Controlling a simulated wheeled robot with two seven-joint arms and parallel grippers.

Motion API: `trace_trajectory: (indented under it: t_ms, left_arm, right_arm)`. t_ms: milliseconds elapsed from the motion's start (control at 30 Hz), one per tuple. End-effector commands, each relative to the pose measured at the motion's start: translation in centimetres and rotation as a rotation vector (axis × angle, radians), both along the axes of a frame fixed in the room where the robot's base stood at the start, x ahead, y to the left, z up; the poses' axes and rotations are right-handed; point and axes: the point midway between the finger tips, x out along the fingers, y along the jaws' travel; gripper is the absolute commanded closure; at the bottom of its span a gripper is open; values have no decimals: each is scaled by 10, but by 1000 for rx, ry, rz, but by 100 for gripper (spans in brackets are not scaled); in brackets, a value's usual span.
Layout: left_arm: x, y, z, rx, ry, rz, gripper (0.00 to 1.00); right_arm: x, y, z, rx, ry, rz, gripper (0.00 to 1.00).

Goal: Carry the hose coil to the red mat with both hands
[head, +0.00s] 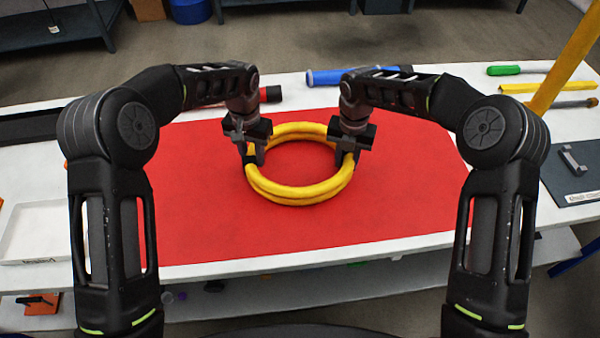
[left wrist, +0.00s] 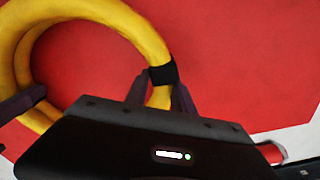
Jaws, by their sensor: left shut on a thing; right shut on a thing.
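The yellow hose coil (head: 300,193) is a thick ring of stacked loops over the red mat (head: 400,205), within its edges. I cannot tell whether it touches the mat or is just above it. My left gripper (head: 254,155) is shut on the coil's left side. My right gripper (head: 347,155) is shut on its right side. In the left wrist view the coil (left wrist: 95,10) curves into the jaws of the left gripper (left wrist: 162,92), beside a black band (left wrist: 163,75). The red mat (left wrist: 240,60) fills the background there.
A blue cylinder (head: 325,77) and a red-and-black one (head: 270,94) lie behind the mat. A green-handled tool (head: 503,70) and a yellow post (head: 567,58) are at the right. A white tray (head: 30,235) is at the left. The mat's front is clear.

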Motion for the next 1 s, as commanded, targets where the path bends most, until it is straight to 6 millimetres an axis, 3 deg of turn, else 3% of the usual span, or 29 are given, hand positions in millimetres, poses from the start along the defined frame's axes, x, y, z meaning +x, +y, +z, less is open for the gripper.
trace_trajectory:
  t_ms: [67,100,333,733,1000]
  left_arm:
    - [-1,6,-10,11,7,-2,100]
    - [-2,6,-9,11,8,-2,69]
    - [-2,4,-7,8,7,-1,50]
    - [0,1,1,2,0,0,49]
    - [1,1,42,2,-2,0,49]
  right_arm:
    - [3,-8,-8,-9,-8,-11,100]
    - [3,-8,-7,-9,-6,-11,70]
    - [2,-5,-5,-6,-4,-7,51]
    - [1,-1,-5,-3,-1,-2,50]
    - [0,-1,-5,-1,-1,-1,50]
